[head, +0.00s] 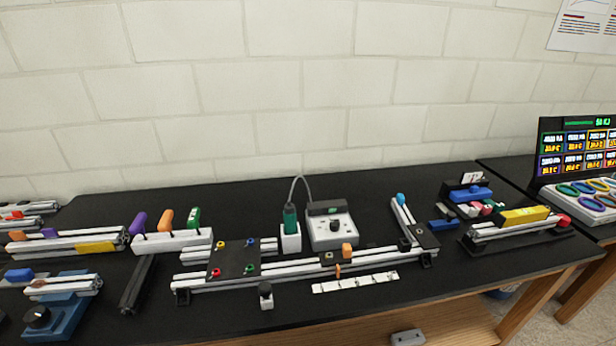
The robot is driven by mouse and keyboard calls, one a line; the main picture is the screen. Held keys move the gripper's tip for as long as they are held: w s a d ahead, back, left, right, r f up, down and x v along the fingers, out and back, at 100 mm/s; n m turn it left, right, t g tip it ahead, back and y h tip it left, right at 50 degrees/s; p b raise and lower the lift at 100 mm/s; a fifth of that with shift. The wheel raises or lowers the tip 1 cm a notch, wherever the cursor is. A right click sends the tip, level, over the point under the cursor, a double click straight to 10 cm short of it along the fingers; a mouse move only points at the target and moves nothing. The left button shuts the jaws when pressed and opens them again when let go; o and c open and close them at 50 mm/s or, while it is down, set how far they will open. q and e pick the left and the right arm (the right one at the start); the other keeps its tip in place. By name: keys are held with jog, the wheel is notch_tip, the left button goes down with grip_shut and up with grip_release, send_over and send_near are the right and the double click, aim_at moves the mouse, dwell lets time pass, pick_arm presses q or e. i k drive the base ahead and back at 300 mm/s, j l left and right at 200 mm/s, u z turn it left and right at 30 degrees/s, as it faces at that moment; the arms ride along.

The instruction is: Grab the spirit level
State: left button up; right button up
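A yellow bar-shaped block (525,215), which looks like the spirit level, lies on top of a silver extrusion piece (515,230) at the right of the black bench. A small dark mark shows on its face; no vial can be made out at this size. A second, flatter yellow piece (97,247) lies against the stacked extrusions at the left.
The black bench (330,300) holds a long extrusion frame (290,272) with a dark plate. Coloured-handled tools stand in a white rack (172,241). A blue item (472,193) sits near the yellow block.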

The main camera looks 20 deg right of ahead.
aim_at(507, 218)
jog(key=z, duration=2.1)
jog(key=i+l+u, duration=0.15)
jog(key=l+u, duration=0.1)
jog(key=l, duration=0.25)
jog(key=i, duration=0.05)
